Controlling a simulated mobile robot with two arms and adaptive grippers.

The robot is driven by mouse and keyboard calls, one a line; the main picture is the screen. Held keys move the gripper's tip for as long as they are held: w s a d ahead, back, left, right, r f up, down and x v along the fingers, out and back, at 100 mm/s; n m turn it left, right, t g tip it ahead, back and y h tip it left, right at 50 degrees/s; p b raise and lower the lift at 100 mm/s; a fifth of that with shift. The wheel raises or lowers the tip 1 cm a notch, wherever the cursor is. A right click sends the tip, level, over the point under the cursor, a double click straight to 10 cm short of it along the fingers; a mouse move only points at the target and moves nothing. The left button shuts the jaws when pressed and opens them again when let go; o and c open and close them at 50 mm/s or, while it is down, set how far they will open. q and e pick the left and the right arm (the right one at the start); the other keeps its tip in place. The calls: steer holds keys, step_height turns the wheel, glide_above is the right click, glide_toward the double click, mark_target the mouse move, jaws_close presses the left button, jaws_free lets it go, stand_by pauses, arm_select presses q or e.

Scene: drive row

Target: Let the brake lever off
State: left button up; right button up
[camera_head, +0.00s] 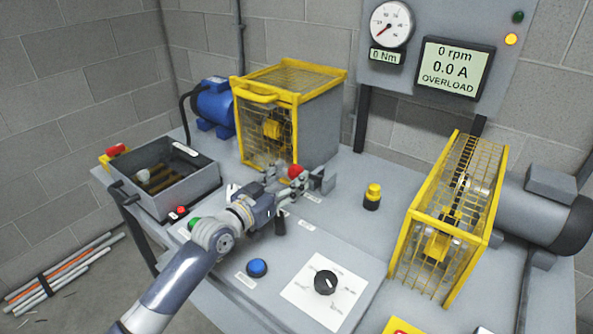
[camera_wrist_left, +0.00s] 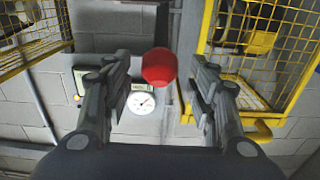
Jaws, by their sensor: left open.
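The brake lever's red ball knob (camera_head: 295,171) stands over the bench near its middle, in front of the larger yellow guard cage. In the left wrist view the red knob (camera_wrist_left: 159,67) shows in the gap between my two fingertips. I cannot tell whether either finger touches it. My left gripper (camera_head: 279,187) is open and reaches to the knob from the lower left. It hides most of the lever's shaft and base. My right gripper is in neither view.
Yellow cages (camera_head: 290,82) (camera_head: 452,215) stand behind and to the right. A yellow-topped black post (camera_head: 372,196) is right of the knob. A blue button (camera_head: 257,268) and black dial (camera_head: 325,282) lie in front. The display (camera_head: 454,68) reads 0 rpm, 0.0 A, OVERLOAD; the gauge (camera_head: 391,24) 0 Nm.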

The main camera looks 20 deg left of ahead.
mark_target(310, 176)
arm_select(q)
steer(key=shift+x, duration=1.7)
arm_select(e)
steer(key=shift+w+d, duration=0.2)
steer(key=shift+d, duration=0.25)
